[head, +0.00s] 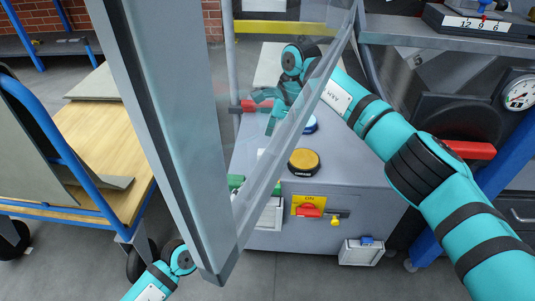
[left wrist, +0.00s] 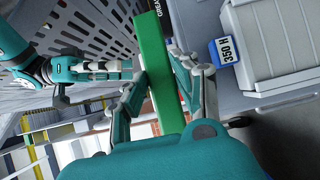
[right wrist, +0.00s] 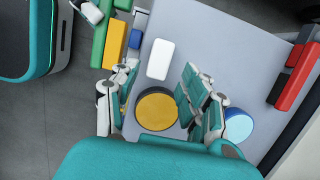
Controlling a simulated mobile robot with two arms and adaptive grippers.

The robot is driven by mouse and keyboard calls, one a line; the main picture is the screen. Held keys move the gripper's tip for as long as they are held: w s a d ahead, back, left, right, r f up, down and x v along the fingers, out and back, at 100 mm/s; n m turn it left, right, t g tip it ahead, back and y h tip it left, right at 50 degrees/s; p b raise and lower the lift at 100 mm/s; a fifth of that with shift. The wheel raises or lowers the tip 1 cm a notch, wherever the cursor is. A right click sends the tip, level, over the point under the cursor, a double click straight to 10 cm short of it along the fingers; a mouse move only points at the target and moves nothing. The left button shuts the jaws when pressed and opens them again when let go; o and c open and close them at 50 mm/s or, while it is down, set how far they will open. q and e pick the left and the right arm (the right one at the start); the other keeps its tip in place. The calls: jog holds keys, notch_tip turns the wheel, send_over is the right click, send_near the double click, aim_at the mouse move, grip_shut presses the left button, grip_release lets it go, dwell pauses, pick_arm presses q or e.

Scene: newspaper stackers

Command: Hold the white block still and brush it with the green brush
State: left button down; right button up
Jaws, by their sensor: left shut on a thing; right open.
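The white block (right wrist: 160,59) lies on the grey cabinet top (right wrist: 195,35) in the right wrist view, beside a round yellow button. My right gripper (right wrist: 155,90) is open and empty, its fingers on either side above the button and just short of the block. In the head view my right gripper (head: 278,97) shows through a glass panel. My left gripper (left wrist: 160,85) is shut on the long green brush (left wrist: 158,70). The brush also shows in the right wrist view (right wrist: 101,44), apart from the white block. The panel's frame hides my left gripper in the head view.
The yellow button (right wrist: 157,108) and a blue button (right wrist: 239,125) rise from the cabinet top. A red handle (right wrist: 296,75) is at its far edge. The glass panel (head: 190,120) stands between head and work. A blue-framed cart (head: 110,135) is at left.

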jog(key=shift+x, duration=2.4)
jog(key=shift+c, duration=0.4)
jog(key=shift+r, duration=0.1)
jog(key=c, duration=0.8)
jog(key=shift+o, duration=0.2)
